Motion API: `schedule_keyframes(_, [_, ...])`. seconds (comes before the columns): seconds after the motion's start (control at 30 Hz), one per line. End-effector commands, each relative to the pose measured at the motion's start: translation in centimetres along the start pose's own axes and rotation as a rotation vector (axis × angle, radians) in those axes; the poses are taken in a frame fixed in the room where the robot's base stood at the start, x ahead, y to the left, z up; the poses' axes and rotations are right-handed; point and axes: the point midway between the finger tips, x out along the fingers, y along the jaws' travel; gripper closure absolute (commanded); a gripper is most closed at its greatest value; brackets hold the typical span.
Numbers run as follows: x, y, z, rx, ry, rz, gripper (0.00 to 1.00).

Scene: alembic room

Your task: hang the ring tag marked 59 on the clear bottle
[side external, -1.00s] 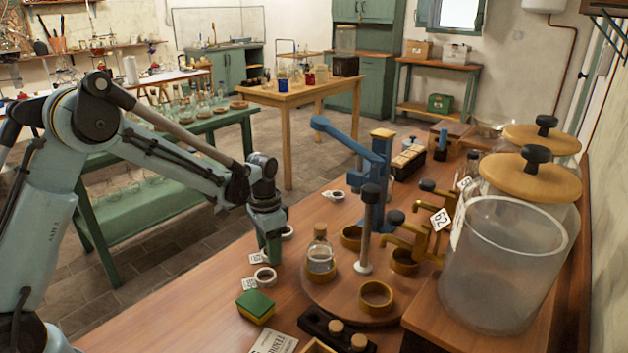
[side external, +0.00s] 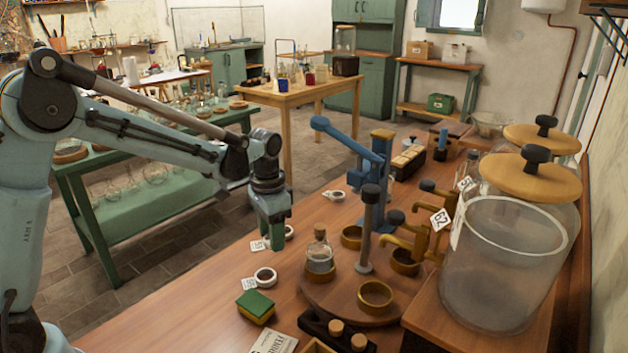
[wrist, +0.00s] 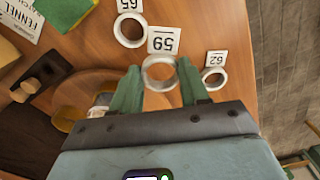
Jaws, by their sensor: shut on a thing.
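The ring tag marked 59 (wrist: 158,73) is a white ring with a square label, held between the green fingertips of my gripper (wrist: 159,88). In the side view my gripper (side external: 276,243) hangs left of the clear bottle (side external: 320,262). The held ring is mostly hidden by the fingers there; its label (side external: 258,245) shows at their left, above the table. The bottle is a small round corked flask, upright on the round wooden stand (side external: 335,292). The bottle is apart from my gripper; only a small part of it shows in the wrist view.
Ring tag 65 (wrist: 130,30) and ring tag 62 (wrist: 214,77) lie close by on the table. A green and yellow sponge (side external: 255,306) is in front. A grey post (side external: 367,230), a blue press (side external: 375,195) and brass holders crowd the bottle's right side.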

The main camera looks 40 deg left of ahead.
Motion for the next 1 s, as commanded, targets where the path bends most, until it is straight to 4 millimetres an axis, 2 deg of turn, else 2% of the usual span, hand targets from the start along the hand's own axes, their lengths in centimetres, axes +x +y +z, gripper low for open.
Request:
schedule_keyframes(0.03, [-0.8, 1.3, 0.1, 0.005, 0.0, 0.0, 0.83])
schedule_keyframes(0.2, [-2.9, 4.8, 0.5, 0.004, 0.0, 0.0, 0.83])
schedule_keyframes(0.4, [-4.5, 7.6, 0.8, 0.001, 0.0, 0.0, 0.83])
schedule_keyframes(0.57, [-5.7, 8.5, 0.9, -0.001, 0.0, 0.0, 0.83])
schedule_keyframes(0.67, [-7.2, 8.7, 0.9, -0.002, 0.0, 0.0, 0.83])
schedule_keyframes(1.0, [-15.4, 8.7, 0.9, -0.002, 0.0, 0.0, 0.83])
